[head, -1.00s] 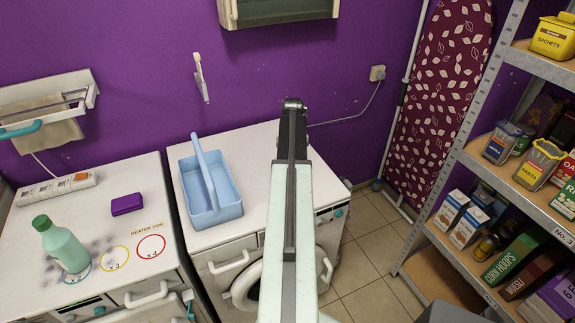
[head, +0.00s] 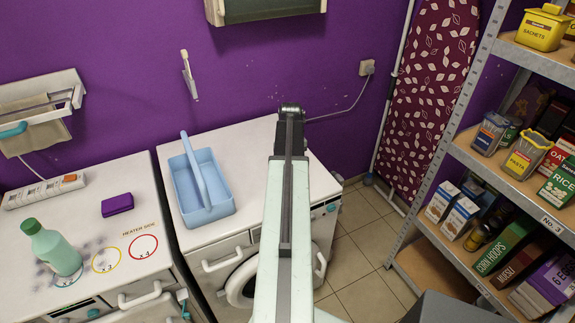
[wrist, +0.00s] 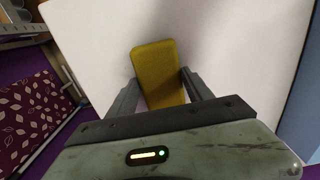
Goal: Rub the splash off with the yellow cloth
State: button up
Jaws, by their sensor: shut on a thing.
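The yellow cloth (wrist: 154,62) is a flat yellow pad in the wrist view. My gripper (wrist: 159,84) is shut on it, with one finger at each side. It is over a plain white top; I cannot tell whether the cloth touches that surface. In the head view my arm hides the gripper and the cloth. The splash (head: 92,250) shows as dark grey smudges on the left white top, around the green bottle and the yellow ring. The bottle covers part of that area.
The green bottle (head: 56,250) stands on the left top (head: 150,210), with a purple block (head: 117,205) and a power strip (head: 44,191) behind. A blue caddy (head: 203,190) stands on the washer (head: 238,150), left of my arm. Loaded shelves (head: 480,150) stand at right.

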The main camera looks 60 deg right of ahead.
jog(key=shift+s+a+f, duration=0.1)
jog(key=shift+s+a, duration=0.6)
jog(key=shift+s, duration=0.2)
jog(key=shift+s+a, duration=0.7)
jog(key=shift+s, duration=0.2)
notch_tip(320, 180, up, 6)
jog(key=p, duration=0.5)
jog(key=shift+w+d+p, duration=0.1)
jog(key=shift+p, duration=0.3)
notch_tip(320, 180, up, 3)
jog(key=p, duration=0.3)
jog(key=shift+f, duration=0.1)
